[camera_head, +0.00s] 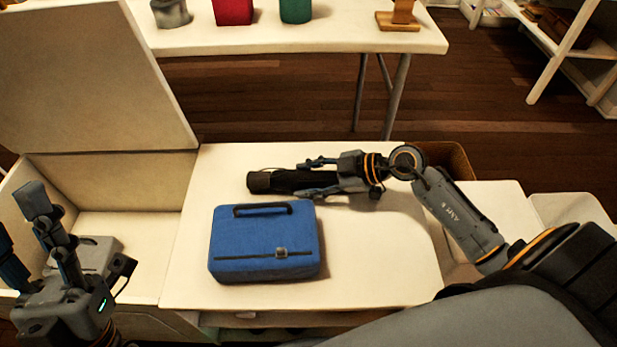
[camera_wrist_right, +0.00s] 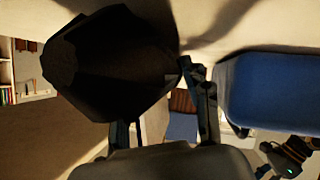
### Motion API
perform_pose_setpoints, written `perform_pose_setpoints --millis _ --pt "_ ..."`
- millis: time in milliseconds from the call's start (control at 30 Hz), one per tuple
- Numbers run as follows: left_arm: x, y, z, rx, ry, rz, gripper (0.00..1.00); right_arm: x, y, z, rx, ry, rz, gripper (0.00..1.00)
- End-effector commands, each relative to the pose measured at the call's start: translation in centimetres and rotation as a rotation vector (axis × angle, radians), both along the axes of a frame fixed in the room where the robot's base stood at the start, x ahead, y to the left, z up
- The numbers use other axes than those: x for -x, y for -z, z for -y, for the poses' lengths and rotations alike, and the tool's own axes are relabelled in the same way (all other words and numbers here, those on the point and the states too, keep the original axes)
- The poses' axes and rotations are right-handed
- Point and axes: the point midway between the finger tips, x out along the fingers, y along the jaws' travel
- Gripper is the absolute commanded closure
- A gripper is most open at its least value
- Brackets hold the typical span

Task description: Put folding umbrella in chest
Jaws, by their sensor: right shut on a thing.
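The folding umbrella (camera_head: 271,181) is black and lies sideways over the white table, at the fingertips of my right gripper (camera_head: 308,178). The gripper is shut on it, one finger on each side. In the right wrist view the dark umbrella (camera_wrist_right: 110,62) fills the upper left, between the fingers. I cannot tell whether it touches the table. The chest (camera_head: 130,215) is pale, at the left, with its lid (camera_head: 95,75) standing open. My left gripper (camera_head: 22,225) is at the lower left, in front of the chest opening, fingers apart and empty.
A blue case (camera_head: 264,245) lies on the white table (camera_head: 385,260) between my arms, just in front of the umbrella. A grey object (camera_head: 98,255) is inside the chest. A brown box (camera_head: 447,160) stands behind my right arm. A back table (camera_head: 340,35) holds several items.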

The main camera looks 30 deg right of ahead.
Motion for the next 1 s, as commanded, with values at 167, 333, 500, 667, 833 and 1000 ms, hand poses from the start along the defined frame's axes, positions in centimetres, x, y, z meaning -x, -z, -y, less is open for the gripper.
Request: perform_pose_setpoints --millis 167,333,500,667,833,1000 --pt "-0.3 0.1 0.1 -0.006 -0.002 -0.02 0.6 0.0 0.2 0.0 0.0 0.0 0.0 0.41" --pt "-0.3 0.1 0.0 -0.007 -0.002 -0.019 0.6 0.0 0.2 0.0 -0.001 0.0 -0.001 0.3" --pt "-0.3 0.1 0.0 -0.006 -0.002 -0.018 0.6 0.0 0.1 0.0 -0.001 0.0 -0.001 0.3" --pt "0.2 -0.1 -0.1 0.002 0.0 0.008 0.6 0.1 -0.2 0.1 -0.001 0.0 -0.001 0.3" --pt "-2.2 0.8 0.4 -0.041 -0.007 -0.133 0.6 1.1 -1.1 1.3 0.001 0.001 -0.003 0.3" --pt "-5.0 2.8 0.9 -0.096 -0.017 -0.315 0.6 2.4 -2.2 2.9 0.001 0.002 -0.004 0.3"
